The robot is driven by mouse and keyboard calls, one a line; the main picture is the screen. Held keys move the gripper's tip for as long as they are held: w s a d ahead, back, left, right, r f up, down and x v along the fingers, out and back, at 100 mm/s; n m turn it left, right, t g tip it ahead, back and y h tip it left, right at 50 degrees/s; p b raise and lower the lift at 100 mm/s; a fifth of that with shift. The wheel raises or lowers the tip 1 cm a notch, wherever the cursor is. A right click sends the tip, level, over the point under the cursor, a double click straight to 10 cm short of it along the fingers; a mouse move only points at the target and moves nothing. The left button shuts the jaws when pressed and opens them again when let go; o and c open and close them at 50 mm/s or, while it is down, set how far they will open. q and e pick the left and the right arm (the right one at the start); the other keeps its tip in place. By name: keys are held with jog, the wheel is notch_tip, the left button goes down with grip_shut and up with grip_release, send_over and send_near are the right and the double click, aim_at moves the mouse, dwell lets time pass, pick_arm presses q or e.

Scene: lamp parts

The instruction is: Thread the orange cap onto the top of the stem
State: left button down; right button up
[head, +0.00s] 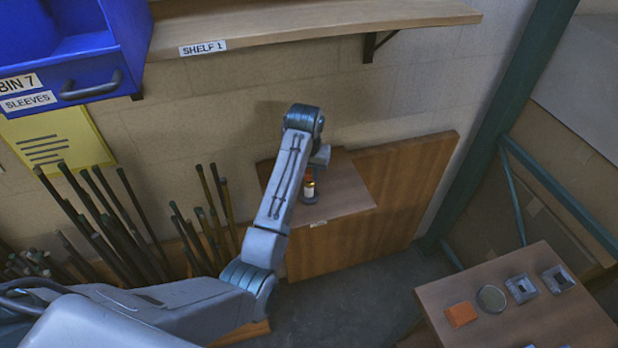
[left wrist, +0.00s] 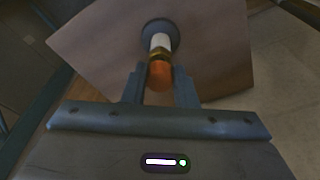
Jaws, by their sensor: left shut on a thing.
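The orange cap (left wrist: 160,76) sits between the two fingers of my left gripper (left wrist: 160,88), which is shut on it. In the left wrist view the stem shows just beyond the cap, with a brass-coloured collar (left wrist: 158,54) and a white shaft (left wrist: 160,41). The stem rises from a round dark base (left wrist: 152,27). The cap is in line with the stem and appears to meet its collar; how far it is threaded cannot be told. In the head view the cap (head: 309,175) shows small at my left arm's end, above the white shaft (head: 310,190). My right gripper is not in view.
The stem's base stands on a small wooden worktop (head: 345,190) against the wall. Upright rods (head: 110,225) crowd the left. A shelf (head: 320,22) and a blue bin (head: 75,55) are above. A side table (head: 510,325) at right holds an orange block (head: 461,314) and several small parts.

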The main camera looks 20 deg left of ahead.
pick_arm(q)
jog(key=shift+m, duration=0.7)
jog(key=shift+a+m+h, duration=0.1)
jog(key=shift+m+h, duration=0.2)
jog(key=shift+m, duration=0.8)
jog(key=m, duration=0.3)
jog(key=shift+w+a+m, duration=0.1)
jog(key=shift+m, duration=0.3)
jog(key=shift+m+h, duration=0.3)
jog(key=shift+m, duration=0.2)
jog(key=m+g, duration=0.1)
jog(key=m, duration=0.4)
jog(key=shift+w+a, duration=0.1)
jog(key=c, duration=1.1)
grip_release()
jog(key=shift+f, duration=0.1)
